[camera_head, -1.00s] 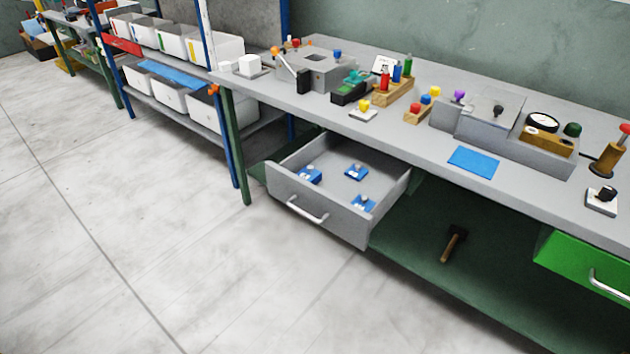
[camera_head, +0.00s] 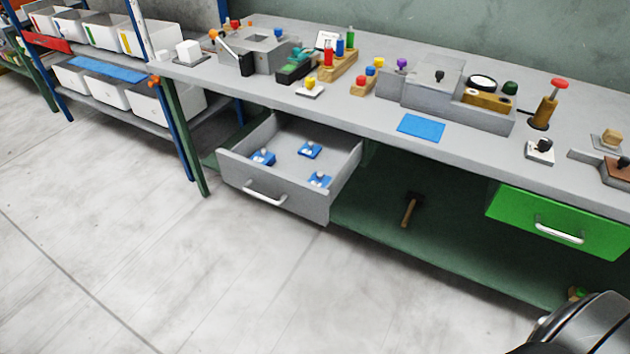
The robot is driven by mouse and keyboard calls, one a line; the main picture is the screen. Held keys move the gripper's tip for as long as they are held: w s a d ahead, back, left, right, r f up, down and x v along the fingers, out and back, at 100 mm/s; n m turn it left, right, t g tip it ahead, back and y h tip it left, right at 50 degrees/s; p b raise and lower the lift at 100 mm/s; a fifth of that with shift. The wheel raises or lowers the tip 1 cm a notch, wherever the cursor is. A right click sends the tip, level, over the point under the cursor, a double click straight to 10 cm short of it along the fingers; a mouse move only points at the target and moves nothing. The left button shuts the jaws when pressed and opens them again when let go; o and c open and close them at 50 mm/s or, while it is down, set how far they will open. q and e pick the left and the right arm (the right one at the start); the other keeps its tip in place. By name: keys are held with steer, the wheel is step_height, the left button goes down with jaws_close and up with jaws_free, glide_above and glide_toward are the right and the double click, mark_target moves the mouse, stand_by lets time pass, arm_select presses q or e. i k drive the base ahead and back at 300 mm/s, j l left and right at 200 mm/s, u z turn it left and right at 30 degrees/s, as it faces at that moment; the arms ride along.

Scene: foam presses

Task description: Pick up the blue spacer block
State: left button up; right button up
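Three small blue blocks with pale knobs lie in an open grey drawer (camera_head: 272,201) under the workbench. One blue block (camera_head: 262,158) is at the left, one blue block (camera_head: 310,151) is at the back, and one blue block (camera_head: 319,181) is at the front right. They look alike, and I cannot tell from the picture which is the spacer block. A flat blue mat (camera_head: 421,127) lies on the bench top. Neither gripper shows.
The grey bench top (camera_head: 350,103) carries a grey press, pegs in wooden holders and a gauge. A shut green drawer (camera_head: 557,220) is at the right. A hammer (camera_head: 410,208) lies on the lower shelf. The floor (camera_head: 230,280) in front is clear.

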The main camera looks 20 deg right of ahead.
mark_target(310, 150)
steer(key=z, duration=0.75)
